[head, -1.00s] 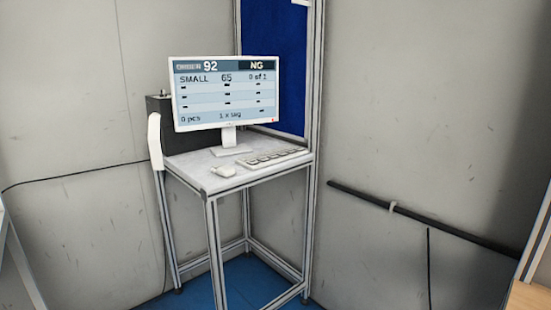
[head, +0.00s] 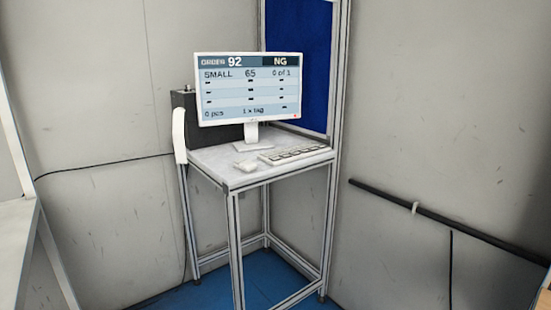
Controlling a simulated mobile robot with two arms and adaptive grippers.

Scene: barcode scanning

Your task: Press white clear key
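A white keyboard (head: 296,154) lies on a small pale-topped table (head: 222,168) in the middle of the head view. Its keys are too small to tell the white clear key apart. A white monitor (head: 249,90) stands behind it and reads order 92, NG, SMALL 65, 0 of 1, 0 pcs. Neither of my grippers is in view.
A dark box (head: 188,105) and a white curved object (head: 180,136) are at the table's left side. A blue panel (head: 299,68) stands behind. A dark rail (head: 450,222) runs along the right wall. A pale surface (head: 14,238) is at the left edge. Blue floor (head: 262,280) shows below.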

